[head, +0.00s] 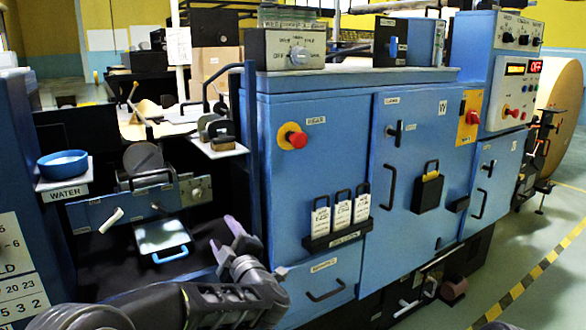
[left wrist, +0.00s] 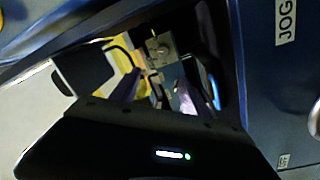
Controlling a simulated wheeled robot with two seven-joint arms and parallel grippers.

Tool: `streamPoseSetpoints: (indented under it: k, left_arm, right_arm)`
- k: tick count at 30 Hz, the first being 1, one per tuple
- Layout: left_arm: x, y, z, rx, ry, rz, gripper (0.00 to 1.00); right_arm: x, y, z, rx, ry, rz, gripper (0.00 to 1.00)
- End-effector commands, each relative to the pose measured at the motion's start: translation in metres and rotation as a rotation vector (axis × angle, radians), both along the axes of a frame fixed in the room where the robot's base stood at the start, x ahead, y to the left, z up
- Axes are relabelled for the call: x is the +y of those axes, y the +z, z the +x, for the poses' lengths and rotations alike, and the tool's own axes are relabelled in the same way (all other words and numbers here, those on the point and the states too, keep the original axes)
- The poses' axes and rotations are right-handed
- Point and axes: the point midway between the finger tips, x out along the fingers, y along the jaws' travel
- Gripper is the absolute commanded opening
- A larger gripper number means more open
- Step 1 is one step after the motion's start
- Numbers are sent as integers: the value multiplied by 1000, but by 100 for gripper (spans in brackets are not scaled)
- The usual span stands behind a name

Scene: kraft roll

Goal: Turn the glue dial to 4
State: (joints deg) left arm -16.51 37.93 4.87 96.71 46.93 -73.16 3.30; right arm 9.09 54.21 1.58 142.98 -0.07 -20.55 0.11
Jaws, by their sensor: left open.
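A second small knob sits on a beige plate (head: 196,190) in the open bay at left. I cannot tell from the lettering which one is the glue dial. My left gripper (head: 222,236) is open and empty in front of the bay, below and right of the beige plate, apart from both knobs. In the left wrist view, the open fingers (left wrist: 158,92) point toward a pale plate with a knob (left wrist: 162,48).
A blue water bowl (head: 63,163) stands on a ledge at left. A blue-handled tray (head: 162,240) lies low in the bay. A red button (head: 295,138) and tags in a black holder (head: 338,234) project from the blue door. Open floor lies at right.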

Motion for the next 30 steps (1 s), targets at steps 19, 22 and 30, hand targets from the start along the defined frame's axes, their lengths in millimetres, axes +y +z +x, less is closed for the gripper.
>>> streamPoseSetpoints:
  k: [19,22,30]
  left_arm:
    - [-96,-113,-8,289,-438,156,54]
    - [-111,-159,-24,390,-539,196,54]
    - [-132,-329,-141,804,-884,284,54]
  right_arm:
    - [0,0,0,0,0,0,35]
    - [0,0,0,0,0,0,35]
    - [0,0,0,0,0,0,35]
